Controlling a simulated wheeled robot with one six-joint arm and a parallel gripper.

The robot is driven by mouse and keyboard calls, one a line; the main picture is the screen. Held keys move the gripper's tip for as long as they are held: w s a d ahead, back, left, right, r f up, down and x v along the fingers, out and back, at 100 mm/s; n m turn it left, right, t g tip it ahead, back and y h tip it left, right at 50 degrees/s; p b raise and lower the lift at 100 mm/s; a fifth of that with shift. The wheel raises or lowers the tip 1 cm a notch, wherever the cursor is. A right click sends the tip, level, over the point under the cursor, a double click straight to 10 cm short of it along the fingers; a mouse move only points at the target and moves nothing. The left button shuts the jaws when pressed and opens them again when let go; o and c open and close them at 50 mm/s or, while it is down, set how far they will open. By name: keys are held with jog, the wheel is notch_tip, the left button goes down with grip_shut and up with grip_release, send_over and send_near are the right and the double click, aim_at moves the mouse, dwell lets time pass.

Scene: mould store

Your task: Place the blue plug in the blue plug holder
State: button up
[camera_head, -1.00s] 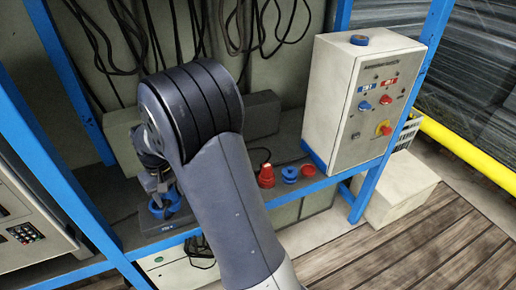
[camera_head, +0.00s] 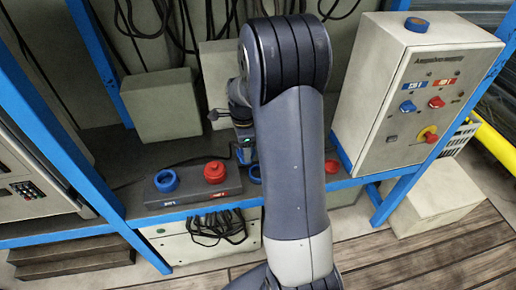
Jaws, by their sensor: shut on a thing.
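The blue plug (camera_head: 255,172) is a small blue shape at the lower end of my gripper (camera_head: 247,156), mostly hidden by my arm. My gripper is shut on it, though the fingertips are hard to make out. I cannot tell whether the plug touches the shelf. The blue plug holder (camera_head: 166,181) is a blue ring with a dark centre on a low dark block with a blue label. It lies to the left of my gripper, apart from it.
A red plug (camera_head: 215,172) sits on the block's red-labelled side, between the blue holder and my gripper. A grey control box (camera_head: 385,75) with a blue ring (camera_head: 417,24) on top stands at right. Grey blocks (camera_head: 160,104) stand behind. Blue posts frame the shelf.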

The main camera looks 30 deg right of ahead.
jog(key=d+m, duration=0.1)
jog(key=m, duration=0.3)
jog(key=s+d+f+m, duration=0.1)
jog(key=m, duration=0.1)
jog(key=shift+d, duration=0.35)
jog(key=shift+s+d+f+m+b, duration=0.15)
jog(key=shift+f+m+b, duration=0.3)
jog(key=shift+f+b, duration=0.45)
jog(key=shift+w+d+f+m+b, duration=0.15)
jog(key=shift+f+m+b, duration=0.4)
jog(key=shift+f, duration=0.55)
jog(key=shift+s+d+f+m+b, duration=0.1)
jog(key=shift+d+f+m+b, duration=0.15)
jog(key=shift+f+b, duration=0.7)
jog(key=shift+f+b, duration=0.7)
jog(key=shift+f, duration=0.75)
jog(key=o, duration=1.1)
jog(key=shift+o, duration=0.5)
